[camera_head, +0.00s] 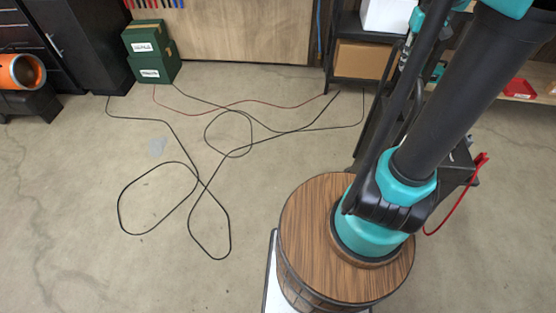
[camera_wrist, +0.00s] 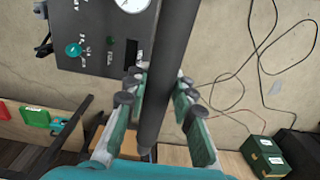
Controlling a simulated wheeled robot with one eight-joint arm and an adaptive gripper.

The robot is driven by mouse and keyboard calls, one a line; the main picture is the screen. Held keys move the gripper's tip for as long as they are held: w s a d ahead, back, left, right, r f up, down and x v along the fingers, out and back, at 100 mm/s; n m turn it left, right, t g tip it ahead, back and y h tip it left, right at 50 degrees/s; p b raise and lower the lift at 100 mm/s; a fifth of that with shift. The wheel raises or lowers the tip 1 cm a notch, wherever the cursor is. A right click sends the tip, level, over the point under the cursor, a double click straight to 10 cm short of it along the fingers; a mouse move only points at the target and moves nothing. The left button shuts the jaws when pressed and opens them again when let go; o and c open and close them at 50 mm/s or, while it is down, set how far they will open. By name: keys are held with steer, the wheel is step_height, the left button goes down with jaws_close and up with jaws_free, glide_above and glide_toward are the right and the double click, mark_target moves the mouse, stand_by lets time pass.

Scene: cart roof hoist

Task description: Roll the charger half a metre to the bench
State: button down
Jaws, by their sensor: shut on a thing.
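The charger shows in the wrist view as a dark panel (camera_wrist: 88,62) with a round white gauge, a teal knob and a green switch. A thick dark grey bar (camera_wrist: 165,60), apparently its handle, runs down the middle of that view. My gripper (camera_wrist: 155,104) is shut on this bar, one finger on each side. In the head view my arm hides my gripper and most of the charger; a dark part of it (camera_head: 456,172) with a red clamp and cable shows at the right. A wooden surface (camera_head: 510,94) at the right edge may be the bench.
Black and red cables (camera_head: 230,112) loop over the floor at the left and middle. Green boxes (camera_head: 150,62) stand at the back left. A black shelf (camera_head: 352,25) with a cardboard box (camera_head: 360,60) stands behind my arm.

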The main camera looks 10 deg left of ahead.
steer(key=d, duration=0.7)
steer(key=shift+d, duration=0.35)
steer(key=shift+c, duration=0.6)
jaws_free()
steer(key=shift+r, duration=0.1)
stand_by(0.4)
step_height(320, 180, up, 9)
stand_by(0.8)
steer(key=shift+s, duration=0.1)
stand_by(0.4)
